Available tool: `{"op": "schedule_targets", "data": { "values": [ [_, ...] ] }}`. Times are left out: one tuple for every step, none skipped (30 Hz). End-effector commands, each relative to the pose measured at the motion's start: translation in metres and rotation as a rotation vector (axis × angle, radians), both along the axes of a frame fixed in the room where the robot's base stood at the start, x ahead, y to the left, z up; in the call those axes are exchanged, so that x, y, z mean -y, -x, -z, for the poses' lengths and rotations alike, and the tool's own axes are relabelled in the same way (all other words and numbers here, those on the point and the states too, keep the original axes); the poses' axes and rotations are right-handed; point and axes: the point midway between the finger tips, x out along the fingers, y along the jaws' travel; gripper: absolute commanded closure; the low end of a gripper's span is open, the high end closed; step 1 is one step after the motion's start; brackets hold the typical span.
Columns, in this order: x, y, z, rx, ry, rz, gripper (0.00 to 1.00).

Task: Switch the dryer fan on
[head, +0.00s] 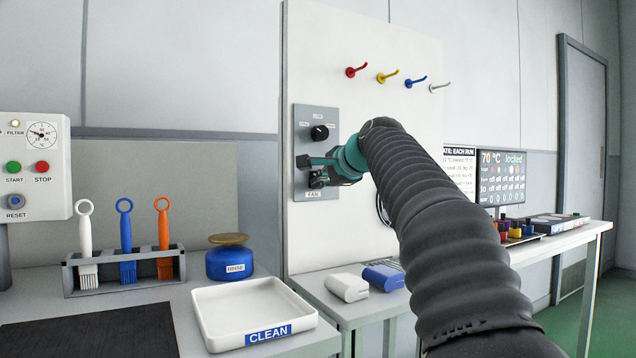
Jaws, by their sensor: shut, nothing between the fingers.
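A grey control panel (301,122) is mounted on the left edge of the white upright board. It carries a black rotary knob (319,132) with small position labels around it, too small to read. A label reading FAN (313,195) is at the panel's bottom. My gripper (312,170), dark with a teal body, is shut and empty in front of the panel's lower part, just above the FAN label. It hides most of the fan control there. I cannot tell whether it touches that control or which way the control is set.
Colored hooks (356,70) stick out of the board above my arm. Below are a white tray marked CLEAN (205,318), a blue pot (229,264) and a rack of brushes (69,279). White and blue blocks (347,287) lie under my arm. A screen (502,178) stands right.

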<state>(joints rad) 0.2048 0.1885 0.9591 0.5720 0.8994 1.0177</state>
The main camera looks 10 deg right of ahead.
Motion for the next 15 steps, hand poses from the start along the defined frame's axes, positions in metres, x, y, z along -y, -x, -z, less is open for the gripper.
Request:
{"op": "schedule_targets", "data": {
  "values": [
    [-0.0013,0.0002,-0.0054,0.002,0.0,-0.001,1.0],
    [-0.0016,0.0002,-0.0066,0.002,0.0,-0.001,1.0],
    [-0.0017,0.0001,-0.0084,0.003,0.0,-0.001,1.0],
    [-0.0018,0.0002,-0.0096,0.003,0.0,-0.001,1.0],
    [-0.0019,0.0003,-0.0108,0.003,-0.001,-0.002,1.0],
    [-0.0019,0.0003,-0.0124,0.003,-0.001,-0.002,1.0],
    [-0.002,0.0004,-0.0135,0.003,-0.001,-0.002,1.0],
    [-0.0019,0.0003,-0.0142,0.003,-0.001,-0.002,1.0],
    [-0.0019,0.0004,-0.0149,0.003,-0.001,-0.002,1.0],
    [-0.0019,0.0003,-0.0151,0.003,-0.001,-0.002,1.0],
    [-0.0019,0.0003,-0.015,0.003,-0.001,-0.002,1.0],
    [-0.0018,0.0003,-0.0147,0.003,-0.001,-0.002,1.0],
    [-0.0018,0.0003,-0.0144,0.003,-0.001,-0.002,1.0],
    [-0.0018,0.0003,-0.0142,0.003,-0.001,-0.002,1.0],
    [-0.0018,0.0003,-0.014,0.003,-0.001,-0.002,1.0]
  ]
}}
